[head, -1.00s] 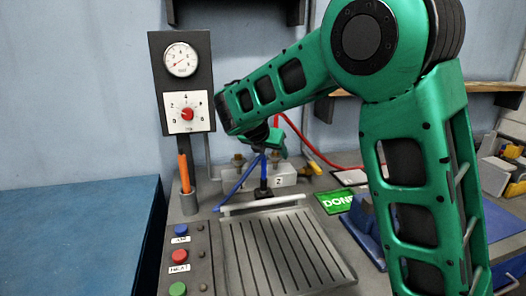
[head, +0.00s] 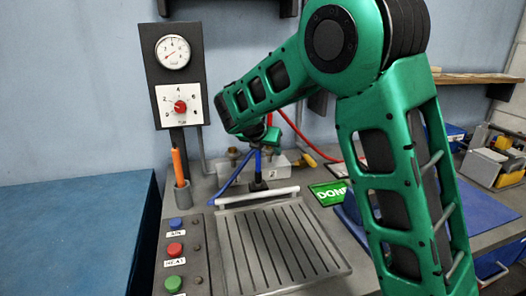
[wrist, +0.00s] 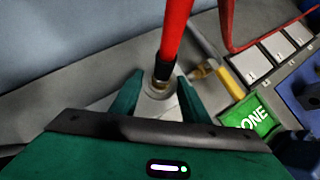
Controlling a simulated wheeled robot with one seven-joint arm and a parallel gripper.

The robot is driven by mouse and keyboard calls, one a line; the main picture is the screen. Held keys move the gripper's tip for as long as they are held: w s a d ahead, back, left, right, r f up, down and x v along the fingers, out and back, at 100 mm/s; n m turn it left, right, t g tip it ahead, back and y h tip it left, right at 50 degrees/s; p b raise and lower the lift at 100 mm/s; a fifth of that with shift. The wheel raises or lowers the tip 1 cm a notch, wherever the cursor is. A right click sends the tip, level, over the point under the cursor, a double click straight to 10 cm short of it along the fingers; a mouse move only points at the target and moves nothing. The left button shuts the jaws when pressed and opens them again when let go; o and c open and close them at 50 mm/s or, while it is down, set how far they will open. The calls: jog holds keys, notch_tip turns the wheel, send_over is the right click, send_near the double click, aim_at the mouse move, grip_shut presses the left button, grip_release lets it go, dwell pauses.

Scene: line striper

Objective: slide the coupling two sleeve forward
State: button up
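The white coupling block (head: 280,170), with a small number label, stands at the back of the bench. My gripper (head: 266,143) is over it at the end of my green arm, which partly hides the fittings. In the wrist view, my gripper's two green fingers (wrist: 160,76) are apart, one on each side of a brass coupling sleeve (wrist: 161,72). A gap shows between each finger and the sleeve. A thick red hose (wrist: 174,30) rises from the sleeve. Whether this is coupling two cannot be read in the wrist view.
A blue hose (head: 233,180) runs from the block's front. A ribbed tray (head: 275,250) lies in front. A green DONE sign (head: 328,194) and a yellow-ended fitting (wrist: 231,83) are to the right. A gauge and dial panel (head: 175,75) stands left, above colored buttons (head: 174,250).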

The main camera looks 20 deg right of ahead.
jog(key=shift+r, duration=0.35)
jog(key=shift+c, duration=0.2)
jog(key=o, duration=1.1)
jog(key=v, duration=0.8)
dwell(0.4)
